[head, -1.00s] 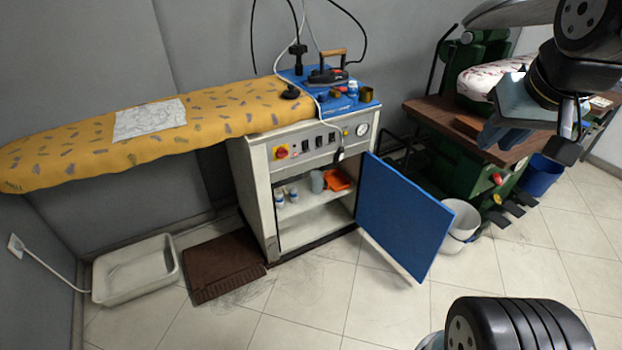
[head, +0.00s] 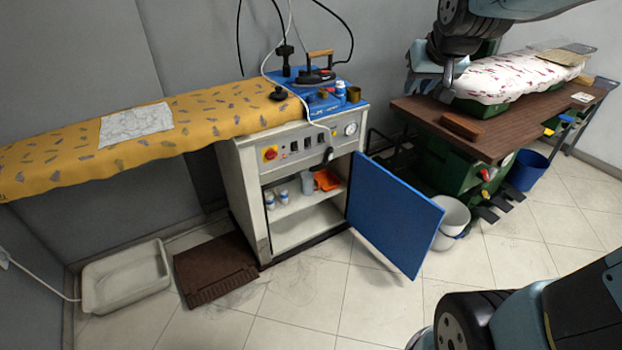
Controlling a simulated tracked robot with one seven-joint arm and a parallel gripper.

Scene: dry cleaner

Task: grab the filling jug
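The filling jug appears to be the small grey vessel (head: 307,183) on the upper shelf inside the open white cabinet (head: 246,190). It stands upright, with an orange item (head: 327,179) close on its right and small white bottles on its left. My gripper (head: 430,84) is at the upper right, in front of the far wall near the left end of the brown table. It is well up and to the right of the jug, apart from it. I see nothing held, but its fingertips are too unclear to tell whether they are apart.
The blue cabinet door (head: 395,215) stands open to the right of the shelf. A white bucket (head: 452,222) is behind it. The yellow ironing board (head: 70,140) extends left. A brown mat (head: 215,268) and white tray (head: 125,277) lie on the floor.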

